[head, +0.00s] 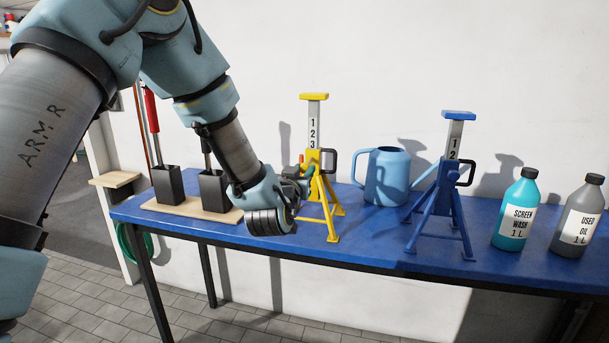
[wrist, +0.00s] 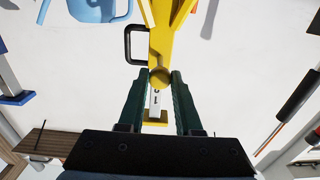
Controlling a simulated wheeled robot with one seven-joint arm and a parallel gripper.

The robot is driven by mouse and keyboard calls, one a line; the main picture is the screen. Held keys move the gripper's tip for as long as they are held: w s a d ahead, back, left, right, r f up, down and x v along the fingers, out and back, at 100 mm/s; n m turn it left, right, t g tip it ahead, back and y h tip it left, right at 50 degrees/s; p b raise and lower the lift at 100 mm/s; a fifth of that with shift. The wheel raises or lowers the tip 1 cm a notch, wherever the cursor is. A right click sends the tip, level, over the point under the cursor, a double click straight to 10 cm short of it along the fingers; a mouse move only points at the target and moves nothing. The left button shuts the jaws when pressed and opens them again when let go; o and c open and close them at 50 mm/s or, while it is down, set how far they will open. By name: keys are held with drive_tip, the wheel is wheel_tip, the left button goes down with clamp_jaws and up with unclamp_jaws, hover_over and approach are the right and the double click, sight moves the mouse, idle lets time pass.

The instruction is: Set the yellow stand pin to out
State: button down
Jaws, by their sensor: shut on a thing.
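The yellow stand (head: 332,209) stands upright on the blue bench. Its pale post, marked 1, 2 and 3, rises to a yellow top. My gripper (head: 305,171) is level with the stand's collar, on its left side.
A blue stand (head: 447,190) and a blue watering can (head: 387,178) stand to the right. Farther right are a teal bottle (head: 516,210) and a grey bottle (head: 579,215). Black holders (head: 168,185) on a wooden board (head: 180,208) stand behind my wrist at the left.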

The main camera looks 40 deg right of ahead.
drive_tip(key=c, duration=0.6)
unclamp_jaws()
drive_tip(key=b+v, duration=0.4)
drive_tip(key=v, duration=0.6)
drive_tip(key=shift+s+a, duration=0.15)
drive_tip(key=shift+a, duration=0.15)
drive_tip(key=w+a+f+n+y, duration=0.1)
drive_tip(key=w+a+f+y, duration=0.2)
drive_tip(key=w+a, duration=0.3)
drive_tip(key=w+a+f+n+g+y, duration=0.1)
drive_tip(key=w+a+f+n+y, duration=0.15)
drive_tip(key=a, duration=0.55)
drive_tip(key=w+a+f+n+y, duration=0.1)
drive_tip(key=w+a+f+y, duration=0.2)
drive_tip(key=w+a, duration=0.3)
drive_tip(key=s+a+f+n+g+y, duration=0.1)
drive_tip(key=s+a+n+g+y, duration=0.1)
drive_tip(key=a, duration=0.7)
drive_tip(key=s+a+f+n+g+y, duration=0.1)
drive_tip(key=s+a, duration=0.3)
drive_tip(key=a, duration=0.5)
drive_tip(key=s+a+f+n+g+y, duration=0.1)
drive_tip(key=s+a+n+g+y, duration=0.1)
drive_tip(key=a, duration=0.7)
drive_tip(key=shift+s+f+n+g+y, duration=0.15)
drive_tip(key=shift+s+n+g+y, duration=0.35)
drive_tip(key=shift+g, duration=0.6)
